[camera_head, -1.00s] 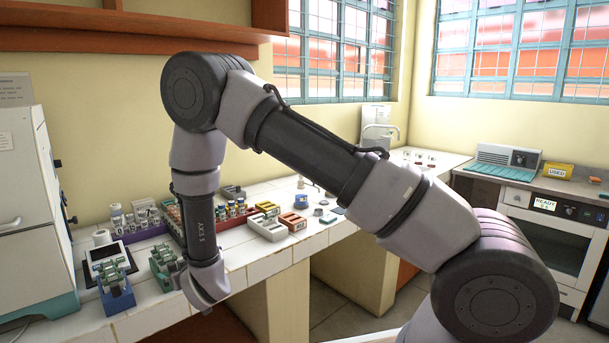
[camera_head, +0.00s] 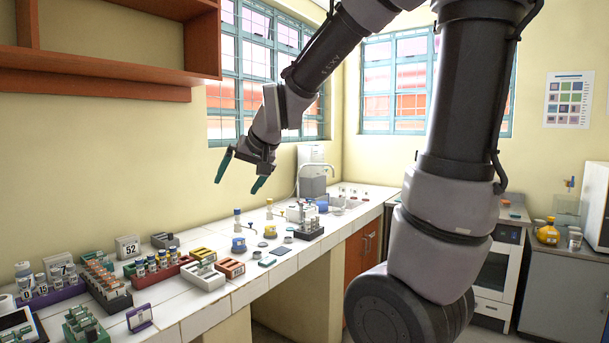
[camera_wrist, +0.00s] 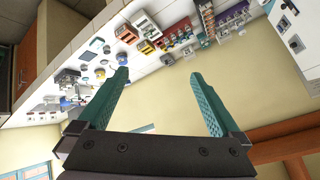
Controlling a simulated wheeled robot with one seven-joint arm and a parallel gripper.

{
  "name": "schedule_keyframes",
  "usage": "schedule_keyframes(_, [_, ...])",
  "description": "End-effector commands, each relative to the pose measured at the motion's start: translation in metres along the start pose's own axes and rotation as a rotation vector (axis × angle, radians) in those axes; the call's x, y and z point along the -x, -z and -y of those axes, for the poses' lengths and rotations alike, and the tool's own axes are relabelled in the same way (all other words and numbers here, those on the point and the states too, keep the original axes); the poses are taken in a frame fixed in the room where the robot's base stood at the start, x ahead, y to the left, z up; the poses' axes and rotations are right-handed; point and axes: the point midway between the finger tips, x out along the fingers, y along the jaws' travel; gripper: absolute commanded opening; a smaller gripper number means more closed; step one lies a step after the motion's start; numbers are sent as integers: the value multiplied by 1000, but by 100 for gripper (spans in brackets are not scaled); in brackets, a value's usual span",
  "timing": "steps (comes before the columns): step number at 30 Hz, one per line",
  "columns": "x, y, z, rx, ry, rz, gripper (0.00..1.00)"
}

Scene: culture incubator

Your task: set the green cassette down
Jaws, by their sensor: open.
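My gripper (camera_head: 242,176) is raised high above the bench, with its two teal fingers spread apart. It also shows in the wrist view (camera_wrist: 158,76), open with nothing between the fingers. A small flat teal-green piece (camera_head: 267,261) lies on the white tiled bench (camera_head: 255,288), well below my gripper and apart from it. I cannot tell for certain whether this piece is the green cassette. Green-topped holders (camera_head: 85,326) stand at the lower left of the bench; what they hold is too small to tell.
A yellow-topped block (camera_head: 203,255) and an orange block (camera_head: 231,268) sit beside a red rack (camera_head: 160,273) of vials. A small purple stand (camera_head: 139,317) is at the front edge. A brown shelf (camera_head: 100,88) hangs on the wall. Open air surrounds my gripper.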

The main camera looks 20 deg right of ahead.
Motion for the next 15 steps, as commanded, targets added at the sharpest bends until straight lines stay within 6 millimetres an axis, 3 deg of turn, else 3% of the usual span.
schedule_keyframes(1, [30,-3,-15,-27,-14,-1,100])
schedule_keyframes(6, [104,-36,-53,-98,-70,40,100])
schedule_keyframes(10, [139,-64,-70,-143,-105,65,100])
schedule_keyframes(15, [159,-83,-79,-173,-127,82,100])
